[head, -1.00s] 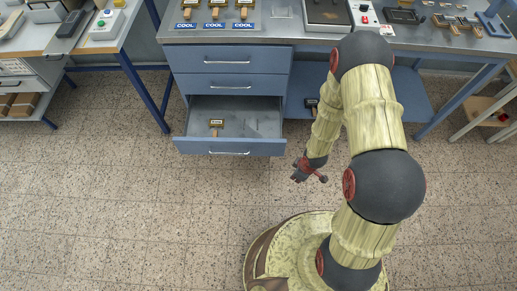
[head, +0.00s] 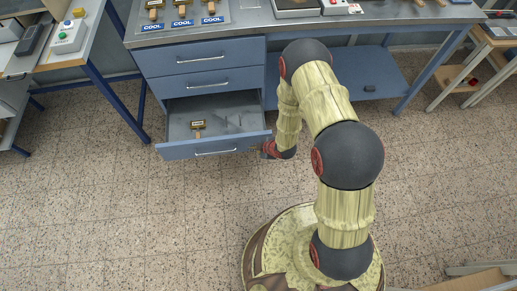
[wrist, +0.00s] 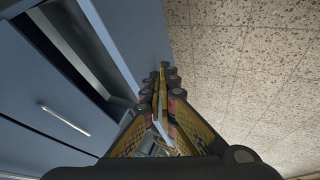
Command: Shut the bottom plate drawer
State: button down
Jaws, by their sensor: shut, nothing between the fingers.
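The bottom plate drawer (head: 240,146) is pulled out of the blue cabinet, with its grey inside showing. Its front has a silver handle (head: 215,153). A small stamp with a wooden handle (head: 198,129) lies inside it. My gripper (head: 267,149) is at the right end of the drawer front, partly hidden by my arm. In the wrist view my gripper (wrist: 163,82) is shut and empty, with its fingertips close beside a blue panel (wrist: 128,38). I cannot tell whether they touch it.
The two upper drawers (head: 208,69) are shut. A low blue shelf (head: 345,86) lies to the right of the cabinet. Several stamps with COOL labels (head: 181,24) stand on the worktop. The speckled floor (head: 130,220) in front of the drawer is clear.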

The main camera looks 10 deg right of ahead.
aim_at(251, 140)
jog(key=shift+w+a+f+b, duration=0.1)
jog(key=shift+w+f+b, duration=0.15)
jog(key=shift+w, duration=0.6)
jog(key=shift+w+f+b, duration=0.3)
jog(key=shift+w, duration=0.55)
jog(key=shift+w+a+f+b, duration=0.1)
jog(key=shift+w+f+b, duration=0.15)
jog(key=shift+w, duration=0.6)
